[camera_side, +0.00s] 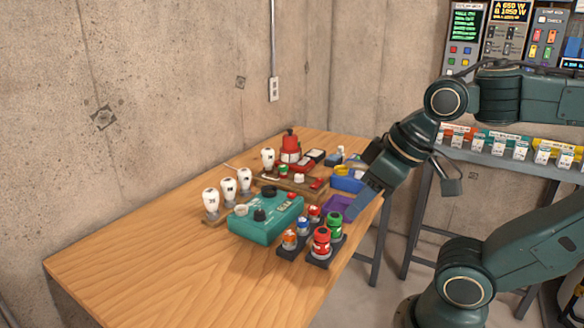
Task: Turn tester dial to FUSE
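The tester looks to be the teal box (278,221) on the wooden table. A black knob (259,215) stands on its top near the front, and another dark knob (269,191) is at its back edge. I cannot tell which is the dial or where it points; any FUSE marking is too small to read. A pale round part (241,210) and a red button (292,195) are also on the box. My gripper (361,206) is right of the tester, over the table's right edge by a purple tray, apart from the tester. Its finger opening is not clear.
Red, green, blue and orange fuse-like pieces stand in dark holders (320,262) right of the tester. White bulbs (228,188) stand on a strip behind it. A purple tray (338,204) and blue bin (347,184) are near my gripper. The table's front left (150,265) is clear.

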